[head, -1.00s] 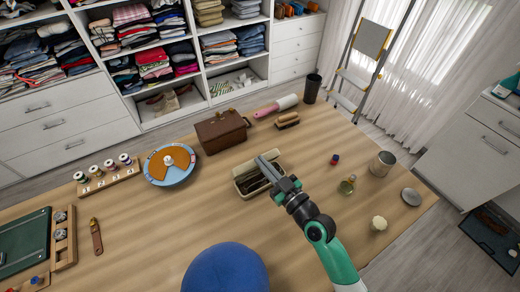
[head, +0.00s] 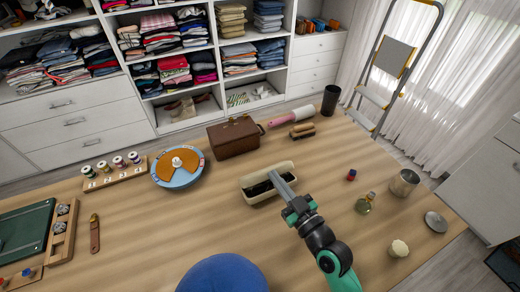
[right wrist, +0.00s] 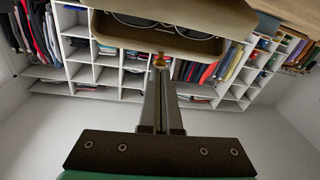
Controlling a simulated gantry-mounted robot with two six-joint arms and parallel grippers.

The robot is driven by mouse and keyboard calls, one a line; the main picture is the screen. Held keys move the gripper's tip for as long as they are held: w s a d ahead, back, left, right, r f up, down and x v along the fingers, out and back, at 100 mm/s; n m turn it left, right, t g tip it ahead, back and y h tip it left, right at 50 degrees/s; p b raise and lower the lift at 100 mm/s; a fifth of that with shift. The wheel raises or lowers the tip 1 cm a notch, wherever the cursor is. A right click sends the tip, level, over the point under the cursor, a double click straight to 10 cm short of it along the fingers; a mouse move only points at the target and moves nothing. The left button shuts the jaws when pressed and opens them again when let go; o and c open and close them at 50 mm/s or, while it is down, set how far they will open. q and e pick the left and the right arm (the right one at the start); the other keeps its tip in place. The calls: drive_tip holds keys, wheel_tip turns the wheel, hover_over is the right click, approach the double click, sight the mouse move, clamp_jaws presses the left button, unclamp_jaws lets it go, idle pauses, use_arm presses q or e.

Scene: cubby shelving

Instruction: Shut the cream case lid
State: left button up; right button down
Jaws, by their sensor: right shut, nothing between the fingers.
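The cream case (head: 256,197) stands open on the wooden table, its dark inside showing in the head view. It also shows in the right wrist view (right wrist: 212,12), at the top, with glasses (right wrist: 136,20) in it. My right gripper (head: 274,174) is shut and empty, with its fingers reaching over the case from the front right and hiding part of it. In the right wrist view the closed fingertips (right wrist: 159,64) point at the case's edge; I cannot tell whether they touch it. My left gripper is out of view.
A brown box (head: 236,138) stands behind the case, and a blue round tray (head: 178,181) lies left of it. A blue ball (head: 222,274) is in front. A small bottle (head: 364,204) and a metal cup (head: 404,182) stand to the right.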

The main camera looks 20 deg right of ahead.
drive_tip(key=s+a+r+p, duration=0.2)
drive_tip(key=s+r+p, duration=0.2)
drive_tip(key=s+r, duration=0.2)
drive_tip(key=s+a+r+p, duration=0.3)
drive_tip(key=s+r+p, duration=0.2)
drive_tip(key=s+r, duration=0.2)
